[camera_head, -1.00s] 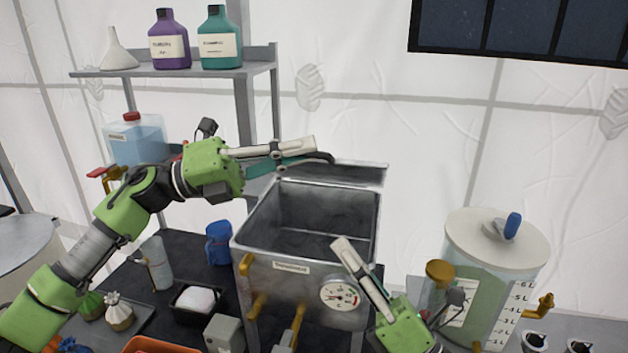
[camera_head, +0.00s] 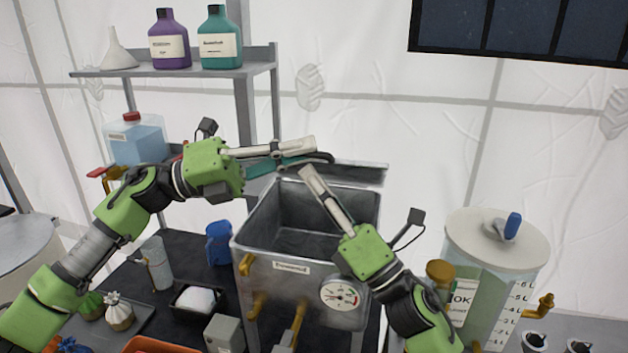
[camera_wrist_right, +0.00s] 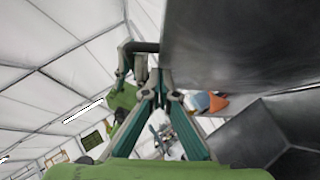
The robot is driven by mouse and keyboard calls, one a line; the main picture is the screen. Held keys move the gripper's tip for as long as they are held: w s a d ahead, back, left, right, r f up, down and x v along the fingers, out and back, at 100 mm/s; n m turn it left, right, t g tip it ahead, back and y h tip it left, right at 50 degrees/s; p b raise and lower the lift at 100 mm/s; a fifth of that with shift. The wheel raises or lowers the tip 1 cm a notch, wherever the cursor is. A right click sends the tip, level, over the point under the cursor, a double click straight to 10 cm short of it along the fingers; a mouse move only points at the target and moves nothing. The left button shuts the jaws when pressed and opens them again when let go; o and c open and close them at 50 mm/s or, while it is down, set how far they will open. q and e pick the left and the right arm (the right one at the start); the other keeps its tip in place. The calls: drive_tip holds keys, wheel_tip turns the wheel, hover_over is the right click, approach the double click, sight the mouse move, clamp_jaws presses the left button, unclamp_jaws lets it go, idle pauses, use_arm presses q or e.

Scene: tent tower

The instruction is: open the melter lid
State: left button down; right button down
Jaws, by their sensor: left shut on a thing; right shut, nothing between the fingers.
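The melter (camera_head: 285,285) is a grey metal box with a dial gauge on its front; its inside shows dark and empty. Its lid (camera_head: 360,173) stands raised at the back edge. The dark lid handle (camera_head: 322,156) is at the lid's left part. My left gripper (camera_head: 312,147) is shut on the lid handle, at the back of the box. My right gripper (camera_head: 307,173) is shut and empty, just below the left fingertips and over the box opening. In the right wrist view, its fingers (camera_wrist_right: 158,88) are together near the handle bar (camera_wrist_right: 143,47), beside the large dark lid panel (camera_wrist_right: 240,45).
A shelf (camera_head: 180,71) with a funnel and two bottles stands behind left. A clear lidded tank (camera_head: 497,275) stands to the right. A blue mug (camera_head: 219,243), a black tray (camera_head: 182,312) and an orange tray (camera_head: 160,346) are left of the melter.

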use_arm(q)
drive_tip(key=shift+d, duration=0.1)
drive_tip(key=shift+d+f, duration=0.15)
drive_tip(key=shift+f, duration=0.05)
use_arm(e)
drive_tip(key=shift+w+d+r, duration=0.25)
drive_tip(key=shift+w+r, duration=0.05)
drive_tip(key=shift+r, duration=0.2)
drive_tip(key=shift+w+d+r, duration=0.2)
drive_tip(key=shift+w+r, duration=0.05)
drive_tip(key=shift+r, duration=0.25)
use_arm(q)
drive_tip(key=c, duration=2.3)
unclamp_jaws()
drive_tip(key=shift+s, duration=0.1)
use_arm(e)
drive_tip(key=shift+a, duration=0.1)
use_arm(q)
drive_tip(key=shift+o, duration=0.7)
drive_tip(key=shift+a, duration=0.35)
drive_tip(key=shift+r, duration=0.1)
use_arm(e)
drive_tip(key=shift+s+a, duration=0.2)
drive_tip(key=shift+a, duration=0.15)
